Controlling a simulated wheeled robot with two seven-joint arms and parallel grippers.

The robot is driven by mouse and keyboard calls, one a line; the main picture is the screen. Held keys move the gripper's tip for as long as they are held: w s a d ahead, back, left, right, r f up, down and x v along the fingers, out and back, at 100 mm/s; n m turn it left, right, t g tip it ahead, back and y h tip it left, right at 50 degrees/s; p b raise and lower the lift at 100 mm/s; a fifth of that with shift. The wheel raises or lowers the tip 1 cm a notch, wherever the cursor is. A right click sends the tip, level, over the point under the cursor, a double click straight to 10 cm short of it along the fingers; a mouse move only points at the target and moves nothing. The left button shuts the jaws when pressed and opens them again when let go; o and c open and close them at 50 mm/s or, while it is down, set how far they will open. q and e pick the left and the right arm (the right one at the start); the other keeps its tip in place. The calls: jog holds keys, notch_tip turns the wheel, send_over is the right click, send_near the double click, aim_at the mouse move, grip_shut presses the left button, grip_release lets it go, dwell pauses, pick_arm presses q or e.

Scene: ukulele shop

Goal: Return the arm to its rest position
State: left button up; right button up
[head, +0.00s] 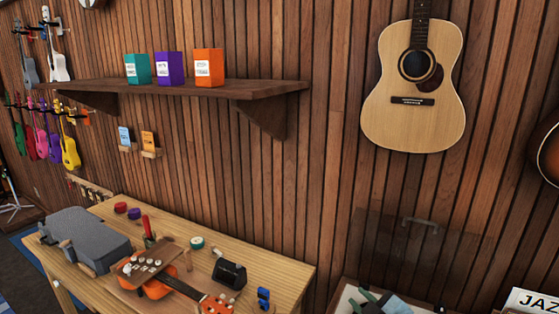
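No part of my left gripper shows in the head view. I cannot make out my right gripper clearly; at most a small part of it may show among the dark shapes at the bottom edge, right of the middle. I see no object held. An orange ukulele (158,290) lies on the wooden workbench (285,267), its headstock toward the front right.
A grey padded block (85,240), small round tins, a black device (229,273) and a blue clip (263,297) are on the bench. A white-rimmed bin (345,298) stands right of it. A shelf (180,88) and a guitar (412,105) are on the wall.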

jog(key=s+d+f+m+g+h, duration=0.1)
jog(key=s+f+m+g, duration=0.2)
jog(key=s, duration=0.8)
jog(key=s+d+f+m+g+h, duration=0.1)
jog(key=s+f+m+g, duration=0.2)
jog(key=s, duration=0.8)
jog(key=s+d+f+m+g+h, duration=0.1)
jog(key=s+m+g+h, duration=0.3)
jog(key=s, duration=0.7)
notch_tip(320, 180, down, 36)
jog(key=s+n+g+y+b, duration=0.1)
jog(key=s+g+y+b, duration=0.1)
jog(key=b, duration=0.8)
jog(key=s+d+f+b, duration=0.1)
jog(key=s+f+b, duration=0.3)
jog(key=s+f, duration=0.4)
jog(key=s+d+f+g+b, duration=0.1)
jog(key=s+d+f+b, duration=0.1)
jog(key=s+f, duration=0.5)
notch_tip(320, 180, down, 7)
jog(key=shift+s+r+b, duration=0.2)
jog(key=shift+s+b, duration=0.15)
jog(key=shift+b, duration=0.5)
